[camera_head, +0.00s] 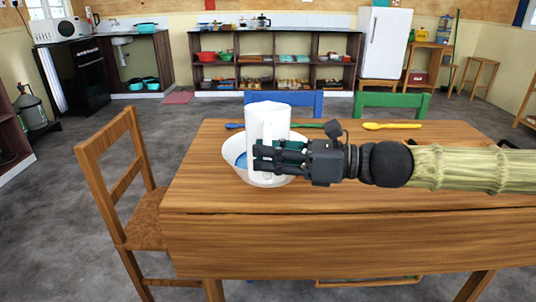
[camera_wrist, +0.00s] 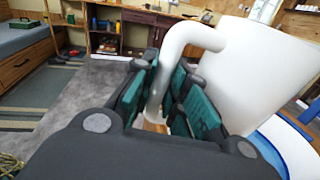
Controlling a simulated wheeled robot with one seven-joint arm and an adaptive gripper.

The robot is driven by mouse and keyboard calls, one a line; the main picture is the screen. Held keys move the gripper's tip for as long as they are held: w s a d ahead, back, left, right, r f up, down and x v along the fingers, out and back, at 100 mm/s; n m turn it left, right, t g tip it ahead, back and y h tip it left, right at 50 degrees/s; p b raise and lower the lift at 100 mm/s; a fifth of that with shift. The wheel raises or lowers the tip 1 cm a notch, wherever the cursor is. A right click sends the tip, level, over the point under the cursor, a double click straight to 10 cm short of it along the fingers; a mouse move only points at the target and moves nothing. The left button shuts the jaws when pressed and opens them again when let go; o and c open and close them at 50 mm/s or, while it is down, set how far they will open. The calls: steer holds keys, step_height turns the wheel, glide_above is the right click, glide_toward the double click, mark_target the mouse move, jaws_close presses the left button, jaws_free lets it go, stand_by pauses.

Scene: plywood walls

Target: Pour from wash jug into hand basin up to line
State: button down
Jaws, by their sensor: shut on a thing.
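The white wash jug (camera_head: 269,122) is held about upright at the near side of the basin, in front of it in the head view. My gripper (camera_head: 268,156) is shut on the jug's handle, which shows between the fingers in the wrist view (camera_wrist: 157,95). The jug's body (camera_wrist: 255,68) fills the right of the wrist view. The white hand basin (camera_head: 268,181) stands on the table, with blue showing inside at its left. Its rim also shows in the wrist view (camera_wrist: 299,148). The jug and gripper hide much of the basin, and I cannot see the line or the jug's contents.
The wooden table (camera_head: 350,240) has free room at its front. A yellow spoon (camera_head: 392,126), a green utensil (camera_head: 308,126) and a blue one (camera_head: 234,126) lie near its back edge. A wooden chair (camera_head: 122,180) stands at left; blue and green chairs stand behind.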

steer(key=shift+s+f+n+b, duration=0.2)
steer(key=shift+f+n+b, duration=0.45)
steer(key=shift+b, duration=0.85)
steer(key=shift+f, duration=0.2)
steer(key=shift+s+b, duration=0.1)
steer(key=shift+b, duration=0.3)
